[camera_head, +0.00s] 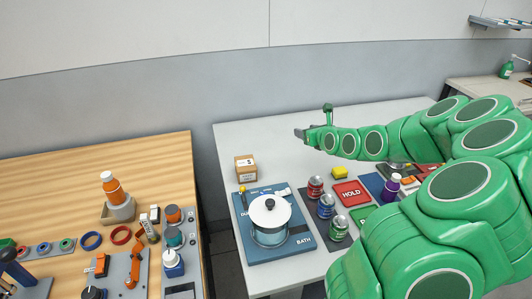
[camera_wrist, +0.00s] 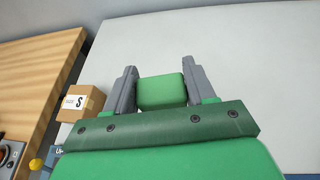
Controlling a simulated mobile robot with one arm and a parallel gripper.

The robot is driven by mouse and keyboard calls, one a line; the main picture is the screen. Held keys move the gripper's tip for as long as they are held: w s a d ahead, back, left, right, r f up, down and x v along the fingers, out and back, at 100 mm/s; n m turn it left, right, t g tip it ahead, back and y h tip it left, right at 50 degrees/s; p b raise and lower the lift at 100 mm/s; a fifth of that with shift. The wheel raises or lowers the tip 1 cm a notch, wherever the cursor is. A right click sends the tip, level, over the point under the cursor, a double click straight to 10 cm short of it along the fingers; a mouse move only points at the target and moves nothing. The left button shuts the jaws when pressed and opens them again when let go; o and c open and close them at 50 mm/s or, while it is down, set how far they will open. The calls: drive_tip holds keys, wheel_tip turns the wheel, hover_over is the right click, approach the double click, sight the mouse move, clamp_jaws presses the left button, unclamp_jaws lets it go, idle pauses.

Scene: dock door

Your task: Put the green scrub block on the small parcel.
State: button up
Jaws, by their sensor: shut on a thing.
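The small parcel (camera_head: 245,167) is a brown cardboard box at the back left of the white table; it also shows in the wrist view (camera_wrist: 80,103), with a white label marked S, left of my gripper. My gripper (camera_wrist: 160,74) is shut on the green scrub block (camera_wrist: 161,92), which sits between its two grey fingers. In the head view my gripper (camera_head: 301,133) is at the back of the white table, to the right of the parcel and apart from it. I cannot make out the block in the head view.
A blue mat (camera_head: 255,253) with a white-lidded pot (camera_head: 269,212) lies in front of the parcel. A gap separates the wooden table (camera_head: 60,180) from the white one.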

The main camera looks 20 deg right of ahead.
drive_tip(key=s+a+r+n+g+y, duration=0.2)
drive_tip(key=s+a+n+y, duration=0.25)
drive_tip(key=a, duration=0.65)
drive_tip(key=s+a+r+n+g+y, duration=0.25)
drive_tip(key=s+a, duration=0.35)
drive_tip(key=a, duration=0.5)
hover_over(244, 162)
drive_tip(key=shift+t+y, duration=0.25)
drive_tip(key=shift+y, duration=0.05)
drive_tip(key=f, duration=0.6)
drive_tip(key=s+f, duration=0.1)
drive_tip(key=f, duration=0.2)
drive_tip(key=shift+w+a+f, duration=0.1)
drive_tip(key=shift+w+f, duration=0.25)
drive_tip(key=shift+f, duration=0.1)
drive_tip(key=shift+w+f, duration=0.15)
drive_tip(key=shift+f, duration=1.4)
drive_tip(key=shift+f, duration=0.15)
